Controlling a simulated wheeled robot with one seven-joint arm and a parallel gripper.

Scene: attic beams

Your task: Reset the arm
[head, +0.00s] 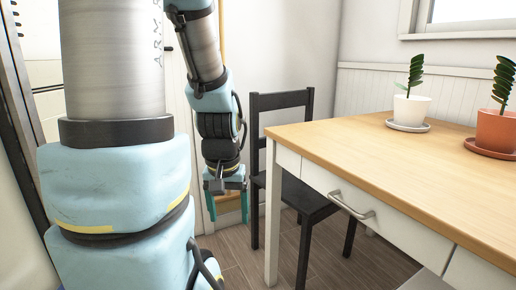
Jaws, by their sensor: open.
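My arm runs down the left and middle of the head view. My gripper (227,207) points down, with its two teal fingers spread apart. No object shows between the fingers. It hangs just left of the wooden table (350,143), and looks apart from it. The black chair (282,100) stands to the right of the gripper.
The table has a white drawer with a metal handle (350,205). A white pot (411,108) and a terracotta pot (495,131), each with a plant, stand on it. Bare wood floor (228,252) shows below the gripper. A white door and wall stand behind.

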